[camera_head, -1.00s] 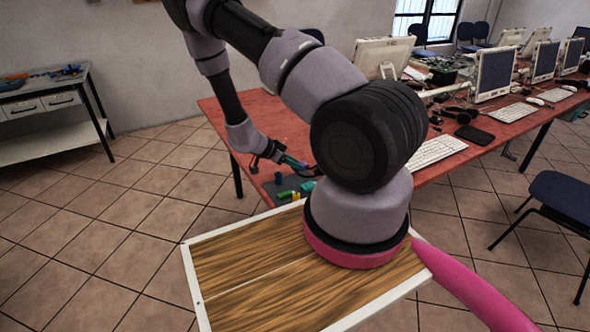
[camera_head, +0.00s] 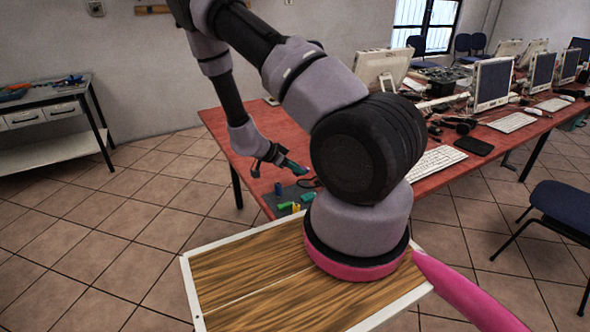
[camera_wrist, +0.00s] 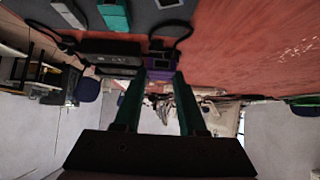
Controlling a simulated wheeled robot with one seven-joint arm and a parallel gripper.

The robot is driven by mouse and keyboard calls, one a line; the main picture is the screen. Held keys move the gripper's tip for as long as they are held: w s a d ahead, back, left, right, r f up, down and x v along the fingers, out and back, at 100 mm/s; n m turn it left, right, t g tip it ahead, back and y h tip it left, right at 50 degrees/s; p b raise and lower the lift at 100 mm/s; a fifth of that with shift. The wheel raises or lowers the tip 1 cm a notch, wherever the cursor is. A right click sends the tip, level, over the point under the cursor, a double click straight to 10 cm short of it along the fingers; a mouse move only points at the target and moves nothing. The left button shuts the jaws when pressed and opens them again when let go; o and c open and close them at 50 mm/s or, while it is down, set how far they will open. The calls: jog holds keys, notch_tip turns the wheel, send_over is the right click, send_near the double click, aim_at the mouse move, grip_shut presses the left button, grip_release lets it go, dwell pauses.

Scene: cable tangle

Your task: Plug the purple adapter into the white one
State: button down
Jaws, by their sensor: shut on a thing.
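My gripper (camera_wrist: 160,98) is shut on the purple adapter (camera_wrist: 160,88), which shows between its two teal fingertips in the wrist view. A black cable curves from near the adapter. In the head view my gripper (camera_head: 296,168) is over the near left part of the red table, and the purple adapter cannot be made out there. A small white-edged thing (camera_wrist: 168,3), cut by the top edge of the wrist view, may be the white adapter; I cannot tell.
A dark power strip (camera_wrist: 108,47) and a teal block (camera_wrist: 114,15) are near the adapter in the wrist view. Small blue (camera_head: 278,188) and green (camera_head: 285,206) pieces lie on the red table (camera_head: 230,135). Keyboards and monitors stand further right.

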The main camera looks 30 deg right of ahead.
jog(key=s+d+r+n+y, duration=0.1)
jog(key=d+r+n+y, duration=0.15)
jog(key=d+n, duration=0.45)
jog(key=s+d+r+n+g+y, duration=0.1)
jog(key=d+r+n+y, duration=0.1)
jog(key=d+n+y, duration=0.35)
jog(key=s+d+r+n+y, duration=0.1)
jog(key=d+r+n, duration=0.1)
jog(key=d+n, duration=0.6)
jog(key=s+d+r+n+h, duration=0.3)
jog(key=s+d+n+h, duration=0.55)
jog(key=s+n, duration=0.6)
jog(key=shift+n+t+y, duration=0.4)
jog(key=shift+n+y, duration=0.05)
jog(key=shift+n, duration=0.05)
jog(key=shift+w+d+f, duration=0.1)
jog(key=shift+w+f, duration=0.1)
jog(key=shift+f, duration=1.1)
jog(key=shift+w+d+f, duration=0.1)
jog(key=shift+w+f, duration=0.1)
jog(key=shift+f, duration=1.1)
